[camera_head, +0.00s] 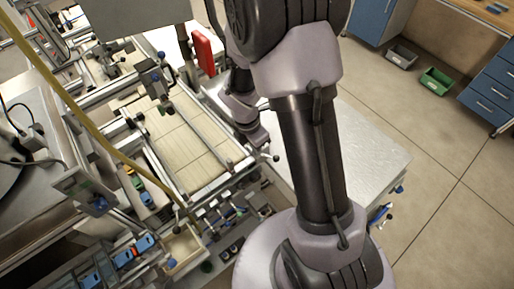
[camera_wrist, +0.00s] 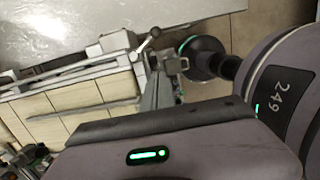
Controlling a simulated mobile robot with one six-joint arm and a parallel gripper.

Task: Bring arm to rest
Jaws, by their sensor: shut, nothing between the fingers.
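My arm (camera_head: 308,150) rises from its base in the lower middle of the head view and folds over at the top. Its far end comes down behind the upright link, and my gripper (camera_head: 259,138) is small there, beside the right edge of the framed workstation. It is shut with nothing held. The fingertips are partly lost against the frame and bench. In the wrist view, grey arm parts with a green light and the number 249 fill the lower and right side; the fingers are not clear there.
The tan-panelled workstation (camera_head: 185,145) with metal rails lies left of the gripper. A silver bench top (camera_head: 370,145) is to the right, close by. A small lever handle (camera_wrist: 148,40) sticks up at the edge. A red box (camera_head: 204,52) stands behind. Open floor (camera_head: 450,150) lies right.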

